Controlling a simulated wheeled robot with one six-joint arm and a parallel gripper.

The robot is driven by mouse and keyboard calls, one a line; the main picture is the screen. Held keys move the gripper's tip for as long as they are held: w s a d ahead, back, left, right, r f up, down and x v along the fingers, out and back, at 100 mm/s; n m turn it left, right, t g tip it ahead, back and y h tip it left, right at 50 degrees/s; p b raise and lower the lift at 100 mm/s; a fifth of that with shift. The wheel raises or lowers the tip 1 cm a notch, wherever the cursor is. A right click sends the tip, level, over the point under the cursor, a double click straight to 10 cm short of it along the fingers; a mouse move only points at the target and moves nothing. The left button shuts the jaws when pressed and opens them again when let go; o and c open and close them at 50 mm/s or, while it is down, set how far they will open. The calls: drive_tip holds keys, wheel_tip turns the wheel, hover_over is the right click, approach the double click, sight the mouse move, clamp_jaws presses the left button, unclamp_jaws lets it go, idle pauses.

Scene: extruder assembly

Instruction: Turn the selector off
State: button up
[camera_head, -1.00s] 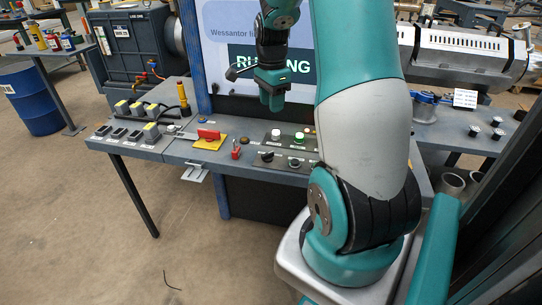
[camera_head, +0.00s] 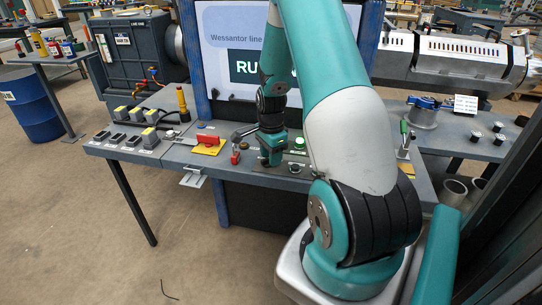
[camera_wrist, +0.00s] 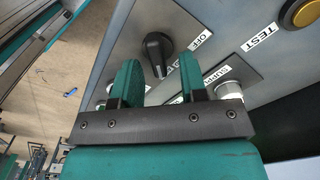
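The black selector knob (camera_wrist: 157,52) stands on a grey plate (camera_wrist: 197,62) in the wrist view. A white label reading OFF (camera_wrist: 202,38) is to its upper right. The knob's handle runs roughly up and down in that picture; its exact setting is hard to tell. My gripper (camera_wrist: 160,82) is open, with its two teal fingers apart and nothing between them. The knob lies just beyond the fingertips, in line with the gap, apparently not touched.
An orange button (camera_wrist: 302,12) sits beside the TEST label (camera_wrist: 261,37).

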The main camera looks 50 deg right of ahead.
clamp_jaws()
drive_tip(key=shift+n, duration=0.3)
drive_tip(key=n, duration=0.1)
drive_tip(key=n+p, duration=0.2)
drive_tip(key=shift+w+r+n, duration=0.1)
drive_tip(key=shift+w+n, duration=0.15)
drive_tip(key=shift+n, duration=0.15)
drive_tip(key=n, duration=0.1)
drive_tip(key=n+p, duration=0.1)
drive_tip(key=n, duration=0.1)
drive_tip(key=n+p, duration=0.1)
drive_tip(key=shift+w, duration=0.25)
drive_tip(key=n, duration=0.2)
drive_tip(key=n+p, duration=0.1)
drive_tip(key=n, duration=0.2)
drive_tip(key=shift+w+a, duration=0.15)
drive_tip(key=shift+w, duration=0.05)
drive_tip(key=n, duration=0.2)
drive_tip(key=n+p, duration=0.1)
drive_tip(key=n, duration=0.1)
drive_tip(key=shift+w+a, duration=0.15)
drive_tip(key=shift+a, duration=0.05)
drive_tip(key=shift+n, duration=0.3)
